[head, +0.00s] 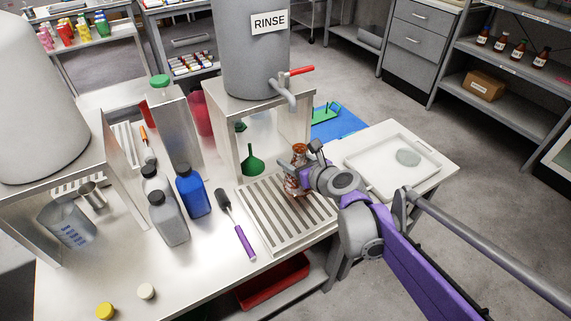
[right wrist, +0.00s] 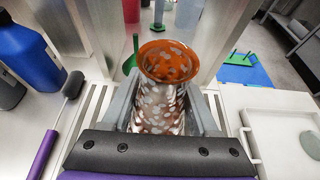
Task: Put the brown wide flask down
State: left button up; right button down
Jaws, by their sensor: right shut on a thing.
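The brown wide flask (head: 299,157) is brown and white mottled with a flared rim. It is upright over the slotted drain grate (head: 264,212) under the RINSE tank. My right gripper (head: 298,178) is shut on it from the right front. In the right wrist view the flask (right wrist: 165,65) stands between the two fingers of the gripper (right wrist: 165,112), its open mouth facing up. Its base is hidden, so I cannot tell whether it touches the grate. My left gripper is not in view.
A white tray (head: 370,163) with a grey disc lies right of the grate. A green funnel (head: 252,165) is behind it. A purple-handled brush (head: 243,237), a blue bottle (head: 192,192) and grey bottles (head: 169,220) are left. The tank's red-handled tap (head: 301,71) hangs above.

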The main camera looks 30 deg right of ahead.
jog(key=w+f+b, duration=0.2)
jog(key=w+f, duration=0.1)
jog(key=shift+w+a+f, duration=0.15)
jog(key=shift+w+f, duration=0.15)
jog(key=shift+w, duration=0.1)
jog(key=shift+r, duration=0.1)
jog(key=c, duration=0.6)
grip_release()
jog(key=shift+f, duration=0.2)
jog(key=o, duration=0.4)
jog(key=shift+o, duration=0.2)
